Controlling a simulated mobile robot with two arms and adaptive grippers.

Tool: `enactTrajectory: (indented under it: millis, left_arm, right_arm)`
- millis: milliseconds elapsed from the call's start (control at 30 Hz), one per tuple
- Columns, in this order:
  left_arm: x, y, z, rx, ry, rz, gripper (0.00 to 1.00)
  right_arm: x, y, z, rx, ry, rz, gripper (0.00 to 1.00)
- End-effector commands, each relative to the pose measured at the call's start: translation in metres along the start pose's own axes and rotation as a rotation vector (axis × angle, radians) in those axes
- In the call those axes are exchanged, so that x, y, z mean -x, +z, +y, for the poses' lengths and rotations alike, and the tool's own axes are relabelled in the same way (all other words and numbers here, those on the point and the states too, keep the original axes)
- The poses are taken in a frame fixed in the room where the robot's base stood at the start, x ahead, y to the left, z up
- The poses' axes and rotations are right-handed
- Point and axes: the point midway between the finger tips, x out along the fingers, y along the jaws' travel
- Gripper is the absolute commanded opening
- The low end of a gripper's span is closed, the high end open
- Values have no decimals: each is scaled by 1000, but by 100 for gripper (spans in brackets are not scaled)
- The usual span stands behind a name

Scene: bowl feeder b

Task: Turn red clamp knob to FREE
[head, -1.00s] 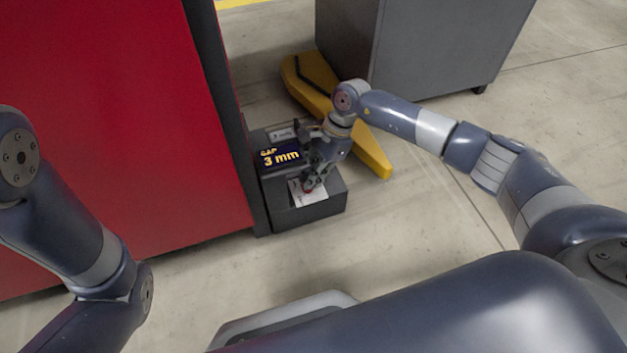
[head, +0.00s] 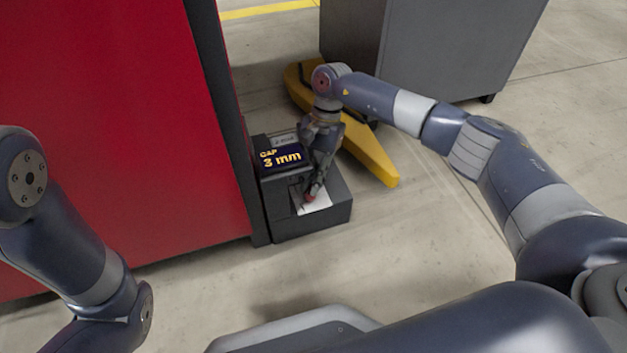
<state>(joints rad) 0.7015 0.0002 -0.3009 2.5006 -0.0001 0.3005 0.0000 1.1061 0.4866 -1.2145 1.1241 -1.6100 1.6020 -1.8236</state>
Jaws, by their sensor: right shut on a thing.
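The red clamp knob (head: 309,197) is a small red spot on the white label plate (head: 322,204) on top of a dark grey box (head: 310,226). My right gripper (head: 312,189) reaches down from above and is shut on the knob, hiding most of it. The label's print and the knob's pointing direction are too small to read. A display (head: 281,157) on the box reads "GAP 3 mm". My left arm is at the left edge, and its gripper is out of view.
A large red cabinet (head: 110,110) with a dark edge stands directly left of the box. The floor to the right and in front is open.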

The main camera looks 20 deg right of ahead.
Motion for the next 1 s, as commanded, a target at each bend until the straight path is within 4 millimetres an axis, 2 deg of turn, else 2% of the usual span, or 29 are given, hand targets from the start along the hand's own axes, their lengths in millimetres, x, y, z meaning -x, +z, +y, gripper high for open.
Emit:
enactTrajectory:
  millis: [467,500,567,867,1000]
  left_arm:
    - [1,0,0,0,0,-2,40]
    - [1,0,0,-1,0,-2,40]
    - [1,0,0,-1,0,-2,40]
    - [2,2,-1,-1,-3,-8,40]
    - [2,2,-1,-1,-3,-7,40]
  right_arm:
    - [0,-1,0,11,5,3,0]
    - [0,-1,0,11,5,3,21]
    - [0,-1,0,11,5,3,32]
    - [0,0,0,10,4,1,32]
    - [10,-1,0,10,3,3,32]
